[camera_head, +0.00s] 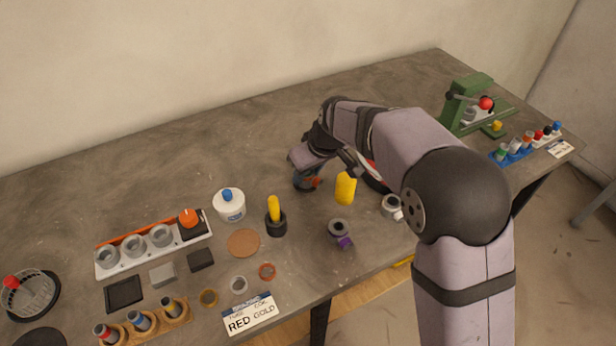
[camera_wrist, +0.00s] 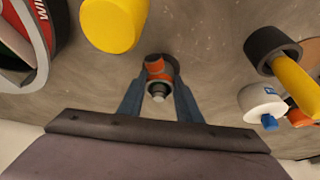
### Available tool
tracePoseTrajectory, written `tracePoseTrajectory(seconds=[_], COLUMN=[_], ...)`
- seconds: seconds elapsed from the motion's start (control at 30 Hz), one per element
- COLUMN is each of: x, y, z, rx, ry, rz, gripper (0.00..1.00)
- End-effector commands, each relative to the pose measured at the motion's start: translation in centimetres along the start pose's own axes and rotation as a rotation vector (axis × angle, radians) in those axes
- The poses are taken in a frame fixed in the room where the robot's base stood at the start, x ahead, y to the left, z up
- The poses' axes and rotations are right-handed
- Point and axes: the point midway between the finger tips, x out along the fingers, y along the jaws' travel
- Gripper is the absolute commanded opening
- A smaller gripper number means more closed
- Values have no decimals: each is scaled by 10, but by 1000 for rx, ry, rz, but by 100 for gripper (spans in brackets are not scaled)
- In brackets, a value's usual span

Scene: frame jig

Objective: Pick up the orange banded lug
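The orange banded lug (camera_wrist: 157,66), a small grey cylinder with an orange band and a side boss, sits between my gripper's two blue fingers in the wrist view. In the head view the lug (camera_head: 307,180) shows partly below my gripper (camera_head: 308,172), dark with a bit of orange, at or very near the table top. The fingers of my gripper (camera_wrist: 158,92) stand one on each side of the lug, very close to it. Whether they touch it I cannot tell. The lug's far side is hidden.
A yellow cylinder (camera_head: 345,188) stands close right of the lug, with a red-rimmed round object (camera_head: 374,176) behind it. A purple banded lug (camera_head: 339,230), a yellow-handled tool in a dark cup (camera_head: 275,217) and a white bottle (camera_head: 229,206) stand nearer. The table behind is clear.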

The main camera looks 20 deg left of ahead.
Motion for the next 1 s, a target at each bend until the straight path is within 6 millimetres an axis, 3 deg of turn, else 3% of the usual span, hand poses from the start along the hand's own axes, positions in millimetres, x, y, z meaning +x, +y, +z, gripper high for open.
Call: tracePoseTrajectory(seconds=[0.37,1.0], x=[-6,-87], y=[0,0], z=[-3,-36], rx=[-1,0], ry=[3,2], rz=[1,1], gripper=[5,5])
